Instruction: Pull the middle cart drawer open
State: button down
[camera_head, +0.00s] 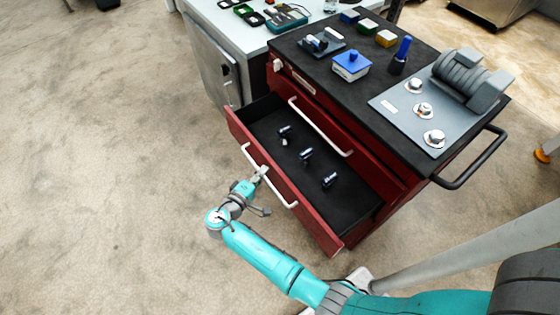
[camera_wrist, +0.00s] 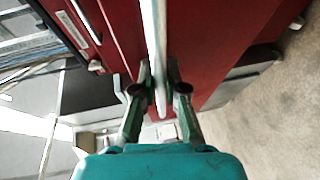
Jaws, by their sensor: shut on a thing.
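The red tool cart's middle drawer (camera_head: 235,125) stands well out from the cart, and its dark inside shows. Its pale bar handle (camera_head: 285,200) runs along the red front. My gripper (camera_head: 262,171) is shut on this handle, toward its upper-left part. In the wrist view the handle (camera_wrist: 153,30) runs between the two fingers of my gripper (camera_wrist: 160,88), with the red drawer front behind it. Three small dark-blue items (camera_head: 306,155) lie apart on the drawer floor. The drawer above (camera_head: 345,130), with its own pale handle (camera_head: 320,127), is closed.
The cart top (camera_head: 375,95) holds a blue-and-white box (camera_head: 351,65), a blue-capped bottle (camera_head: 401,55), small coloured blocks and a grey roller machine (camera_head: 465,80). A grey cabinet (camera_head: 208,60) stands beside the cart at the upper left. The floor (camera_head: 100,180) on the left is clear.

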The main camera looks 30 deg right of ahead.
jog(key=a, duration=0.8)
jog(key=shift+s+a, duration=0.15)
jog(key=shift+a, duration=0.25)
jog(key=c, duration=1.5)
grip_release()
jog(key=shift+a, duration=0.1)
jog(key=v, duration=1.1)
jog(key=shift+s+a+r, duration=0.15)
jog(key=shift+a, duration=0.2)
